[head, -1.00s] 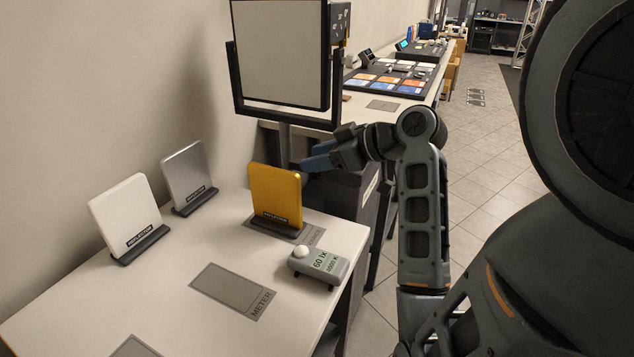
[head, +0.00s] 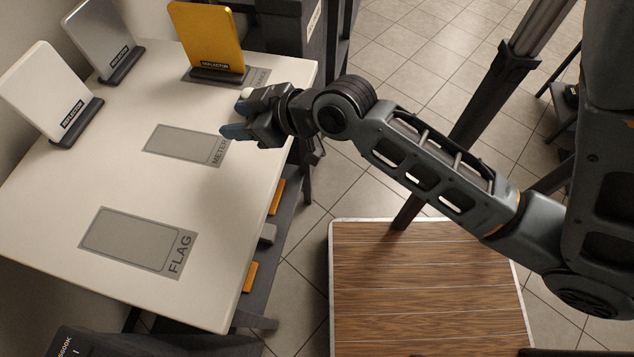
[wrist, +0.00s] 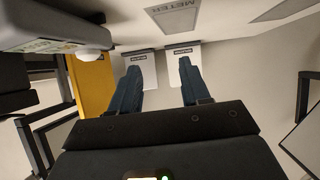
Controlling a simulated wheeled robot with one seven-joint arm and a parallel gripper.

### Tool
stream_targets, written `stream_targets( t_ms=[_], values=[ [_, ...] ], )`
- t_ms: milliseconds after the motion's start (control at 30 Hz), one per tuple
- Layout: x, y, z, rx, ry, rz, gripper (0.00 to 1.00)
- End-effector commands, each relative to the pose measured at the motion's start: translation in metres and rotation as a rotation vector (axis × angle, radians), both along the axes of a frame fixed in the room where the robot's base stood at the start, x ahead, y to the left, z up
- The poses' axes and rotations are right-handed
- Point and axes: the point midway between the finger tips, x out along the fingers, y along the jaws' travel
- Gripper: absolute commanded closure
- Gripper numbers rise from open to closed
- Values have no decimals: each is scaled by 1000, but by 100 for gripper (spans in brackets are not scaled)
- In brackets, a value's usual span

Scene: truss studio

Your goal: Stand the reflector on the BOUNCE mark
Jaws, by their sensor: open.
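The gold reflector (head: 208,40) stands upright in its dark foot on a grey mark (head: 258,77) at the table's far end. The mark's lettering is partly covered and seems to end in "UNCE". A white reflector (head: 45,85) and a silver reflector (head: 100,38) stand upright along the wall side. My gripper (head: 236,118) is open and empty, near the table's right edge and apart from the gold reflector. In the wrist view the gold reflector (wrist: 92,80) lies left of the fingers (wrist: 158,70).
A light meter's white dome (head: 246,92) shows behind my gripper; its body is mostly hidden there, but the meter is close in the wrist view (wrist: 45,32). The METER mark (head: 180,145) and FLAG mark (head: 135,240) are bare. A wooden-topped platform (head: 425,290) stands right of the table.

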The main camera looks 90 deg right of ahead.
Motion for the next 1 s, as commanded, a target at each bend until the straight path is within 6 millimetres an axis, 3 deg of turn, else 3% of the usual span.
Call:
stream_targets(
  t_ms=[33, 233, 500, 700, 1000],
  values=[
    [-10, 21, -5, -5, 2, 21, 54],
    [-50, 86, 2, -38, -61, 105, 54],
    [-109, 154, 39, -34, -181, 275, 54],
    [-130, 175, 59, -16, -232, 344, 54],
    [-132, 177, 62, -14, -240, 350, 54]
  ],
)
